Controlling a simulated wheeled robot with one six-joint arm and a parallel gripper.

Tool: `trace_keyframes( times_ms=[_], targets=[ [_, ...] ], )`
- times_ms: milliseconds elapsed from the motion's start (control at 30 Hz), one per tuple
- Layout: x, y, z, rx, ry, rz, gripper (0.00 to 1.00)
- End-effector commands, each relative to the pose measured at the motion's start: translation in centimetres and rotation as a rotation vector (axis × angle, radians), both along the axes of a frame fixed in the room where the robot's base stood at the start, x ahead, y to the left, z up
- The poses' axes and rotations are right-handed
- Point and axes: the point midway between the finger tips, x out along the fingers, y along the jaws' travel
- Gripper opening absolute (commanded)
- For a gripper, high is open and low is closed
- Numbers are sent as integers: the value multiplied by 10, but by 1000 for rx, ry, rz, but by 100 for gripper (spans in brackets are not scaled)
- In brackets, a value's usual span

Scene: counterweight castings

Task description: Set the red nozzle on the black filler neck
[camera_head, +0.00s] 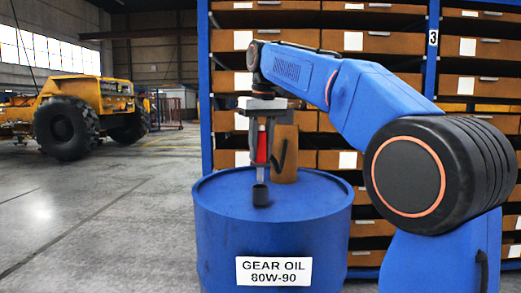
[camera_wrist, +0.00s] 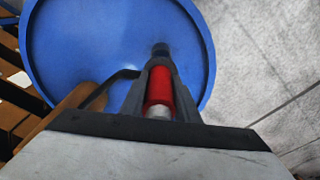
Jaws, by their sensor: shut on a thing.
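The red nozzle (camera_head: 261,148) is held upright between the fingers of my gripper (camera_head: 261,158), which is shut on it. In the wrist view the nozzle (camera_wrist: 159,88) shows between the two dark fingers, with a pale metal end nearer the camera. The black filler neck (camera_head: 261,195) is a short upright stub on top of the blue drum (camera_head: 274,235). The nozzle and fingers are right above the neck in the head view; whether the nozzle's lower end touches it, I cannot tell. In the wrist view the neck (camera_wrist: 161,50) shows just beyond the fingertips, partly hidden.
A brown jug (camera_head: 285,150) with a dark handle stands on the drum close behind my gripper. In the wrist view the handle (camera_wrist: 112,82) is just left of the fingers. A blue rack (camera_head: 204,100) with brown bins stands behind. Open floor (camera_head: 90,220) lies left.

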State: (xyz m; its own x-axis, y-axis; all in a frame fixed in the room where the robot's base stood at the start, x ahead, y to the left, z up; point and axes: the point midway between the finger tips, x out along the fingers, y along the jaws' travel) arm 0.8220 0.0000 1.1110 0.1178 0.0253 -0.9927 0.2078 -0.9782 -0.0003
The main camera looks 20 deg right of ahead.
Motion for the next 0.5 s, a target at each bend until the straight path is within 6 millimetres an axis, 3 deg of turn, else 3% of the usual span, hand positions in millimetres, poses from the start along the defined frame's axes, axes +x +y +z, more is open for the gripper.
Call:
trace_keyframes(
  times_ms=[500],
  targets=[
    [0, 0, -7, 0, -1, 0, 12]
  ],
)
